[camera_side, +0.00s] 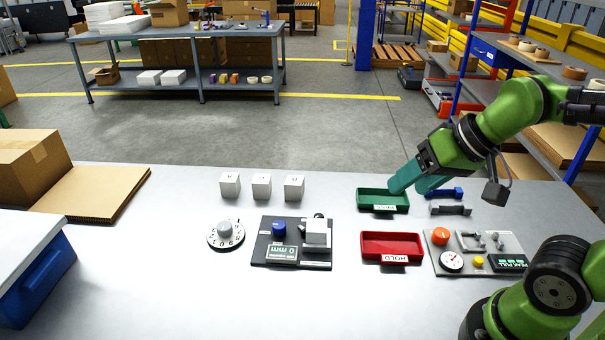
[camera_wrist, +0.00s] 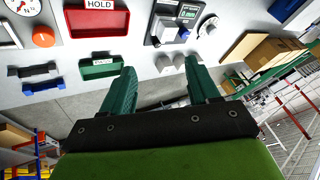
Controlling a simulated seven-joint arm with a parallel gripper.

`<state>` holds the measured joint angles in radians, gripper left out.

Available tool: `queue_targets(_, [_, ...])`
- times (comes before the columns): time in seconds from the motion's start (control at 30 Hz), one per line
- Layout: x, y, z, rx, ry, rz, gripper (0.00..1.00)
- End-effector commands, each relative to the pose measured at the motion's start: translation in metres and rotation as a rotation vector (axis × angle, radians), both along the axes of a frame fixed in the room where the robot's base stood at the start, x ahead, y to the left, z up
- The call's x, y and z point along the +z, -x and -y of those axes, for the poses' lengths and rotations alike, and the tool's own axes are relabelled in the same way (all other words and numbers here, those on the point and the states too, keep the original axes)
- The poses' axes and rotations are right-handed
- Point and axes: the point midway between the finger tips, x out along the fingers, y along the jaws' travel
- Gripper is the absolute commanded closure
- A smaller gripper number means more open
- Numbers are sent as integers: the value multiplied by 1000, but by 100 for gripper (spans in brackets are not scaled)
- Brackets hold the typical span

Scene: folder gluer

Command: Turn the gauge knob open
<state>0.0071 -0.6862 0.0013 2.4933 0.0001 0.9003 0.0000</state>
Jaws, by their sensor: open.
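A black gauge plate (camera_side: 258,254) lies on the table in the side view, with a display reading 0 mm. A blue knob (camera_side: 278,229) stands on its left part, and a grey block-like piece (camera_side: 316,233) is at its right. The gauge plate also shows at the top of the wrist view (camera_wrist: 163,29). My gripper (camera_side: 409,190) is open and empty, its teal fingers above and behind the green tray, well to the right of the gauge. The wrist view shows the two fingers (camera_wrist: 162,75) spread apart.
A numbered dial (camera_side: 225,234) sits left of the gauge; three white cubes (camera_side: 261,187) stand behind. A green tray (camera_side: 383,208), red HOLD tray (camera_side: 391,259) and grey panel with an orange knob (camera_side: 440,236) lie rightward. The front middle is clear.

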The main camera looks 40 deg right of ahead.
Motion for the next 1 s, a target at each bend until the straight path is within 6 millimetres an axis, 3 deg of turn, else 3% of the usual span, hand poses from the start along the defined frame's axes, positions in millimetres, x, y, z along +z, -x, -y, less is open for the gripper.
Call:
queue_targets(0.17, [-7, -44, 1, -33, -18, -136, 40])
queue_targets(0.37, [-18, -112, -2, -193, -124, -323, 40])
queue_targets(0.7, [-68, -224, -11, -638, -357, -663, 40])
queue_targets(0.83, [-77, -252, -16, -826, -442, -760, 40])
queue_targets(1.0, [-57, -262, -22, -1000, -521, -811, 40])
